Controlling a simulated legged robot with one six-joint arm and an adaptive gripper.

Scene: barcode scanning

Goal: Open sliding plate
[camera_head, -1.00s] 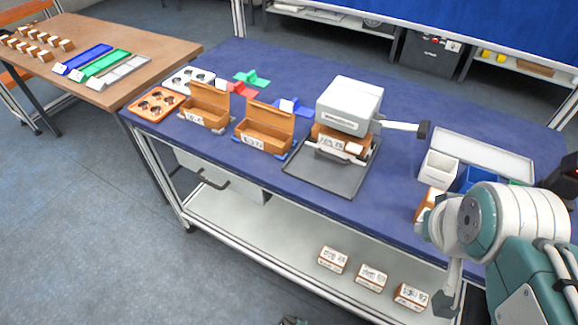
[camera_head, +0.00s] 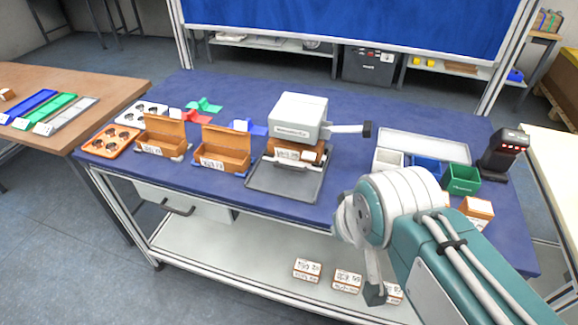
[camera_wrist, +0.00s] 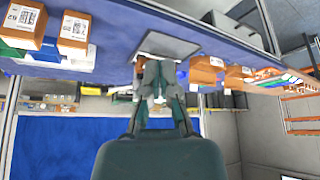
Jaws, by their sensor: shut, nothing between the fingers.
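The sliding plate (camera_head: 283,184) is a dark grey flat tray with a raised rim. It lies in front of and partly under the white press-like machine (camera_head: 300,112) on the blue table. A light grey bar handle (camera_head: 290,163) runs across its back part, and a labelled orange-and-white box (camera_head: 298,150) sits under the machine's head. In the wrist view, my gripper (camera_wrist: 160,64) has its fingers together and empty. A grey plate (camera_wrist: 172,44) shows just beyond the fingertips in that upside-down view; contact cannot be told. In the head view my arm stands right of the plate.
Open orange boxes (camera_head: 222,150) stand left of the machine. White, blue and green bins (camera_head: 462,180) and a scanner (camera_head: 504,150) stand to the right. A side lever (camera_head: 347,129) sticks out from the machine. Several labelled boxes (camera_head: 307,270) rest on the lower shelf.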

